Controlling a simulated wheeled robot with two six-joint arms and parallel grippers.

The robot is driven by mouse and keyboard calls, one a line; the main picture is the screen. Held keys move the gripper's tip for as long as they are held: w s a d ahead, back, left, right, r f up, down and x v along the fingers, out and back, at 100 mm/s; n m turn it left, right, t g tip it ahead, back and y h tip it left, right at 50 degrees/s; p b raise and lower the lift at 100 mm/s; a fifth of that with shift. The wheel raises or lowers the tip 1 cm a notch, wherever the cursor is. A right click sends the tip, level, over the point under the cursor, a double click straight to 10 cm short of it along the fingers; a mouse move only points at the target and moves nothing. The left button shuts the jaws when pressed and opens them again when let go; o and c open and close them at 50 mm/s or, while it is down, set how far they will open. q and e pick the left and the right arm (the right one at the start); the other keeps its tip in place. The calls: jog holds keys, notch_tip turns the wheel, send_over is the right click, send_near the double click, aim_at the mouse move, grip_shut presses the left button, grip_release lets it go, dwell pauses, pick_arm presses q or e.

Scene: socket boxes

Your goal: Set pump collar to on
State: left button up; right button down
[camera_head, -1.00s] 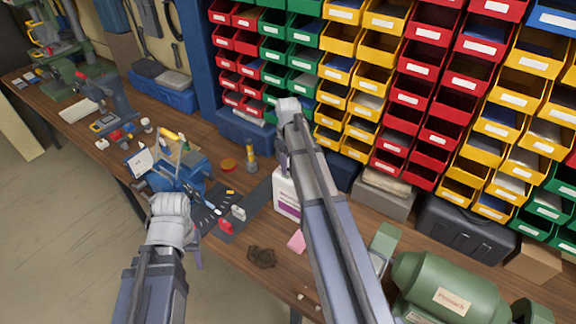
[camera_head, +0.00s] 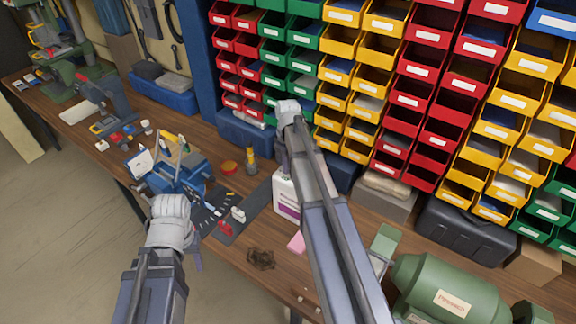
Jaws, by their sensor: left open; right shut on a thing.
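A white bottle (camera_head: 287,198) with a purple label stands upright on the bench, partly behind my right arm. Its pump collar cannot be made out; the bottle's top is hidden by my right arm and gripper. My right gripper (camera_head: 283,160) points down at the bottle's top. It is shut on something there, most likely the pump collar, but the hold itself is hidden. My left gripper (camera_head: 197,257) is open and points down near the bench's front edge, left of the bottle and apart from it. Its fingers are mostly behind my wrist.
A dark mat (camera_head: 240,222) with small tools lies left of the bottle. A blue vise (camera_head: 180,175) stands further left. Coloured bins (camera_head: 420,95) fill the back.

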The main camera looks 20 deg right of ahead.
jog(key=n, duration=0.2)
jog(key=s+a+n, duration=0.1)
jog(key=n, duration=0.2)
jog(key=shift+s+a+n, duration=0.25)
jog(key=shift+n, duration=0.15)
jog(key=n, duration=0.1)
jog(key=s+n, duration=0.1)
jog(key=n, duration=0.1)
jog(key=shift+a, duration=0.2)
jog(key=shift+s+n, duration=0.25)
jog(key=shift+n, duration=0.5)
jog(key=shift+s+n, duration=0.2)
jog(key=shift+n, duration=0.55)
jog(key=c, duration=0.9)
grip_release()
jog(key=shift+r, duration=0.1)
